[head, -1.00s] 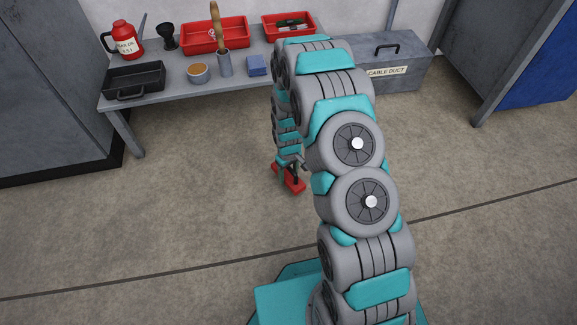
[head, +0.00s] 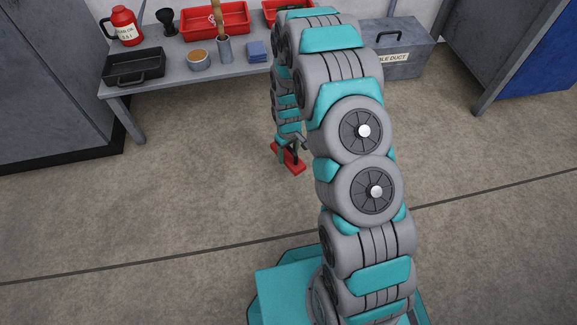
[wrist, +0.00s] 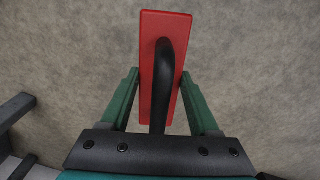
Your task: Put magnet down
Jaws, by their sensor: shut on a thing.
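The magnet is a flat red bar with a black arched handle. In the wrist view the magnet (wrist: 158,25) fills the upper middle, with its handle running down toward me. My gripper (wrist: 160,80) has its two green fingers on either side of the red bar and is shut on the magnet. In the head view the magnet (head: 296,164) shows as a small red shape below my gripper (head: 285,150), over the floor in front of the bench. My arm hides part of it. I cannot tell its height above the floor.
A grey bench (head: 180,75) at the back left holds a red can (head: 125,27), a black tray (head: 134,69), a red bin (head: 230,20), a tin (head: 198,60) and a blue block (head: 258,51). A cable duct box (head: 400,45) stands behind right. The floor (head: 150,220) around is clear.

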